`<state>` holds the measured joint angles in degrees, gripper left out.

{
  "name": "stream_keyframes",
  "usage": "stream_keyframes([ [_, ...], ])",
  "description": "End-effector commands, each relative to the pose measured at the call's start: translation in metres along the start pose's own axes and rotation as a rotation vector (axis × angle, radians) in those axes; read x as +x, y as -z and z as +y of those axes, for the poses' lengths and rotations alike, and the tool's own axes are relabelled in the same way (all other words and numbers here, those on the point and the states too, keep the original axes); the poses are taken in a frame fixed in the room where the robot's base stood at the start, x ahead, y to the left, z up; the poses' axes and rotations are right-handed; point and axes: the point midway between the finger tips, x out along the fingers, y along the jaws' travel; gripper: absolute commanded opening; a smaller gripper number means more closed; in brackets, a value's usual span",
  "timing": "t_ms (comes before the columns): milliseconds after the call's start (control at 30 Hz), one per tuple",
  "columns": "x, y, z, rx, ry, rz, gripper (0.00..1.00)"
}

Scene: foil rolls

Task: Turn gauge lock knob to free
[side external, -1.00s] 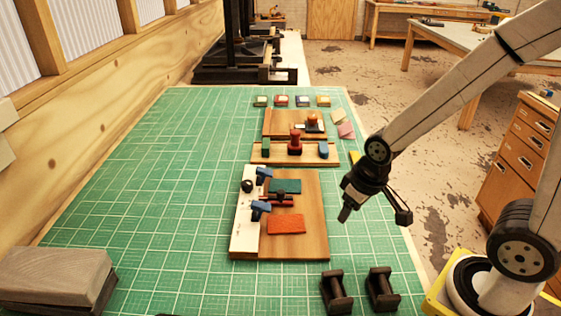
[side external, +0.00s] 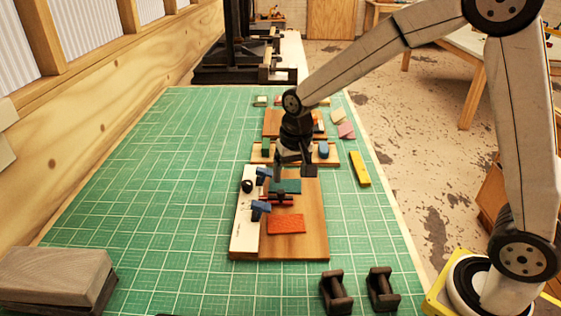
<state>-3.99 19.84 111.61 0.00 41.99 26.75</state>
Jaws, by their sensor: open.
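A wooden board (side external: 310,235) with a white strip (side external: 245,232) along its left side lies on the green mat. A small round black knob (side external: 247,185) sits on the white strip near its far end. It may be the gauge lock knob; its setting is too small to read. Two blue clamp-like pieces (side external: 261,207) stand by the strip, with a red and black piece (side external: 280,198) between them. My gripper (side external: 294,169) is open and empty, pointing down above the far end of the board, to the right of the knob. It hides part of the board behind.
A green pad (side external: 286,186) and an orange pad (side external: 286,224) lie on the board. Behind are wooden racks (side external: 262,153) with small tools, partly hidden by my arm. A yellow block (side external: 360,169) lies to the right. Dark spools (side external: 333,292) stand in front.

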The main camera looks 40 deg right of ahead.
Motion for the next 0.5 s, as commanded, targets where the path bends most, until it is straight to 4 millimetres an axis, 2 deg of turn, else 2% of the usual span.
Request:
stream_keyframes([
  [200, -0.001, 0.036, -0.031, 0.135, -0.019, -0.036, 0.79],
  [500, -0.002, 0.071, -0.069, 0.312, -0.053, -0.076, 0.79],
])
